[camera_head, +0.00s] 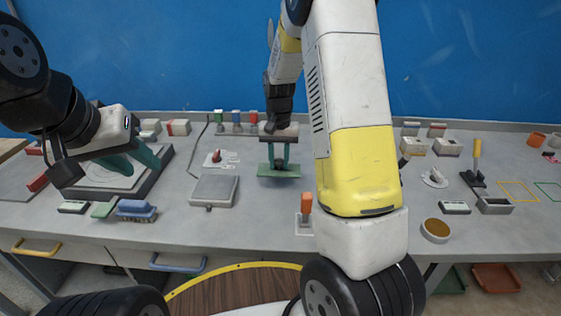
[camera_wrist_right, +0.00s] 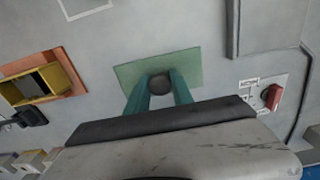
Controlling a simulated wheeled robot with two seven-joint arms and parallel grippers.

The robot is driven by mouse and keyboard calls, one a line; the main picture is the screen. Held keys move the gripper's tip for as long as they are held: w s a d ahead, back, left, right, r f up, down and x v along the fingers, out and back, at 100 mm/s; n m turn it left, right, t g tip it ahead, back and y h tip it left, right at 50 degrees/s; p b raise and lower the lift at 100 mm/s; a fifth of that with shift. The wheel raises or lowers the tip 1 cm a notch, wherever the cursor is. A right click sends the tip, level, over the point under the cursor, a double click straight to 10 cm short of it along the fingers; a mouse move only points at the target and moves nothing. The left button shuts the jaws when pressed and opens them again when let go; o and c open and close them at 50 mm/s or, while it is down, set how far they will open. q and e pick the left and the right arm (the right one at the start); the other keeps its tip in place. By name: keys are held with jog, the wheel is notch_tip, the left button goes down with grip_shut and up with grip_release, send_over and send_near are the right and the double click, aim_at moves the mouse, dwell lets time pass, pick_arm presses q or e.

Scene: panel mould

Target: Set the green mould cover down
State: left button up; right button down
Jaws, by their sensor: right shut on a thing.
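The green mould cover (camera_head: 267,170) is a flat green plate with a dark round knob, near the middle of the bench in the head view. It also shows in the right wrist view (camera_wrist_right: 187,62). My right gripper (camera_head: 278,162) comes down from above, its teal fingers shut on the dark knob (camera_wrist_right: 160,84). The plate looks level and low over the bench; I cannot tell whether it touches the surface. My left gripper (camera_head: 136,166) hangs over the large grey panel mould (camera_head: 152,178) on the left, its teal fingers apart.
A grey square plate (camera_head: 214,190) lies left of the cover. A red-handled piece (camera_head: 216,156) sits behind that plate. An orange-handled tool (camera_head: 306,203) stands in front of the cover. A blue brush (camera_head: 136,210) lies at the front left. Bare bench lies between plate and cover.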

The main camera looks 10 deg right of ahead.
aim_at(279, 169)
jog(key=shift+f, duration=2.85)
jog(key=shift+f, duration=0.15)
jog(key=c, duration=1.1)
grip_release()
notch_tip(279, 169, up, 12)
jog(key=shift+r, duration=0.15)
jog(key=s+r+n+t+y, duration=0.1)
jog(key=s+r+t+y, duration=0.15)
jog(key=s+r, duration=0.8)
jog(key=s+a+r+n+t, duration=0.1)
jog(key=s+r+t, duration=0.1)
jog(key=s, duration=0.5)
jog(key=s+r+n+t, duration=0.1)
jog(key=s+r, duration=0.1)
jog(key=s, duration=0.5)
jog(key=shift+a+r+n+t, duration=0.3)
jog(key=shift+a+n+t, duration=0.05)
jog(key=shift+n, duration=0.05)
